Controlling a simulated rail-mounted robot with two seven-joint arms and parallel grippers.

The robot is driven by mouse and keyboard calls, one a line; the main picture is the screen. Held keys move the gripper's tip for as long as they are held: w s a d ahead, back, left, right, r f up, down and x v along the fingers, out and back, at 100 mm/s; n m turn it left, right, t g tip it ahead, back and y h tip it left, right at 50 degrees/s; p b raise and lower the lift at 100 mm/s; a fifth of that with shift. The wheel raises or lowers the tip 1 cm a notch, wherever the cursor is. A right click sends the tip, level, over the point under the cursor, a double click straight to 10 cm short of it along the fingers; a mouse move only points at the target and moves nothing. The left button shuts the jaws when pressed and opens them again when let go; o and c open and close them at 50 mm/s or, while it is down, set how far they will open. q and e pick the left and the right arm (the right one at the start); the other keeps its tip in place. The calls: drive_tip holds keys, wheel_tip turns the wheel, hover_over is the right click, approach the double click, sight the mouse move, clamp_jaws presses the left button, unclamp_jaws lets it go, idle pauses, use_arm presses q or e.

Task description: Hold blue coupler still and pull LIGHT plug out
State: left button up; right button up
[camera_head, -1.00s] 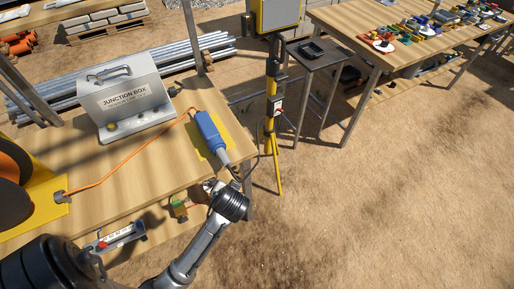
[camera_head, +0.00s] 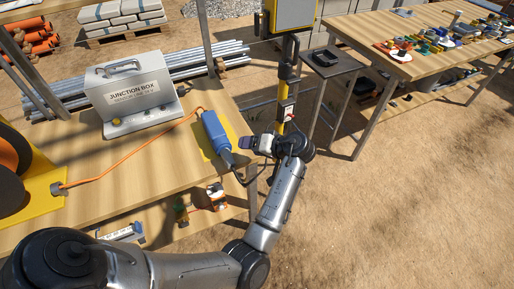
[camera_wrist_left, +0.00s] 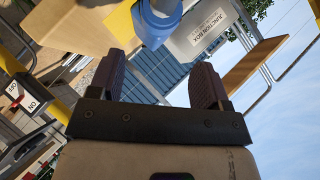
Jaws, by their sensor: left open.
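The blue coupler (camera_head: 212,130) lies on a yellow plate on the wooden bench, with an orange cable at its far end. At its near end sits a grey-blue plug (camera_head: 228,160) with a dark cable; I cannot read a label on it. My left gripper (camera_head: 262,143) is to the right of the coupler, beyond the bench edge, apart from it. In the left wrist view the blue end piece (camera_wrist_left: 157,24) shows above and between the open, empty fingers of the left gripper (camera_wrist_left: 160,82). My right gripper is not in view.
A grey junction box (camera_head: 132,92) stands on the bench left of the coupler. A yellow-black post (camera_head: 284,85) with a switch box stands just behind my left gripper. An orange cable reel (camera_head: 12,160) is at the left.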

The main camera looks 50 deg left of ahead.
sight(230, 147)
use_arm(q)
drive_tip(key=b+x, duration=0.1)
drive_tip(key=x, duration=1)
drive_tip(key=shift+s+a+f, duration=0.1)
drive_tip(key=shift+a, duration=0.15)
drive_tip(key=shift+c, duration=0.3)
clamp_jaws()
idle(0.4)
drive_tip(key=shift+f, duration=0.4)
idle(1.5)
drive_tip(key=shift+o, duration=2.4)
unclamp_jaws()
